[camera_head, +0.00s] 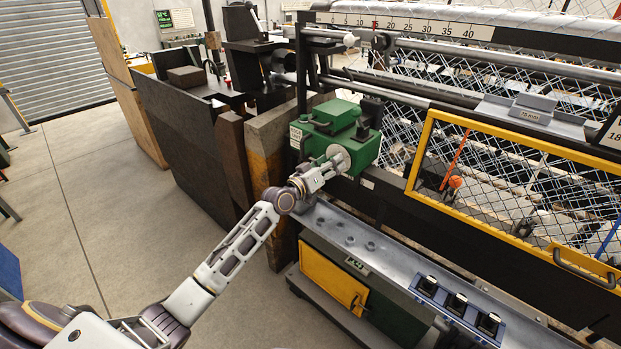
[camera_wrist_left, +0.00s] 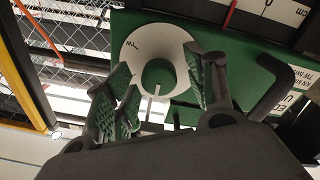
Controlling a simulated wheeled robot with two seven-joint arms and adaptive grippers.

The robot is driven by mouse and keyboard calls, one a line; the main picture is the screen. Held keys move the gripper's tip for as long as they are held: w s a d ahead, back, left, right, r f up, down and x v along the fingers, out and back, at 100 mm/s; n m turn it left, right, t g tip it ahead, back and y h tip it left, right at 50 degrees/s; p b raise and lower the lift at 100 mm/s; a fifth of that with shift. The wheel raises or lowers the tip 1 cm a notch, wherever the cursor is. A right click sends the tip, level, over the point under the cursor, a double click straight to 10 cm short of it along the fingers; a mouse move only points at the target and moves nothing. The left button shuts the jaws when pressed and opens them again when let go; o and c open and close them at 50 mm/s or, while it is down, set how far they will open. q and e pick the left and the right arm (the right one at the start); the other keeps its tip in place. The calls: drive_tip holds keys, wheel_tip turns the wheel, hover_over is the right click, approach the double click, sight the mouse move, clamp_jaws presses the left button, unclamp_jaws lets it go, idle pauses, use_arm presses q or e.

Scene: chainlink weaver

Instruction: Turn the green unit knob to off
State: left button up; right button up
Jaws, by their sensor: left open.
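The green unit (camera_head: 345,143) is a green box on the machine's left end. Its knob is a round green knob (camera_wrist_left: 158,73) in the middle of a white dial (camera_wrist_left: 136,45) with small dark marks, too small to read. A pale pointer line extends from the knob toward the lower part of the wrist picture. My left gripper (camera_head: 326,166) is at the dial face, and in the wrist view the open fingers (camera_wrist_left: 160,84) stand on either side of the knob. Whether they touch it I cannot tell. In the head view the gripper partly hides the dial (camera_head: 340,156).
A metal ledge (camera_head: 390,262) with bolts and several black switches (camera_head: 456,303) runs below the unit. A yellow-framed mesh guard (camera_head: 420,150) is to the right. A yellow-edged post (camera_head: 268,150) stands close left of the unit.

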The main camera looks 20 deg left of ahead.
use_arm(q)
drive_tip(key=v, duration=1)
drive_tip(key=shift+s+a, duration=0.15)
drive_tip(key=shift+s, duration=0.25)
drive_tip(key=shift+m, duration=0.3)
idle(0.5)
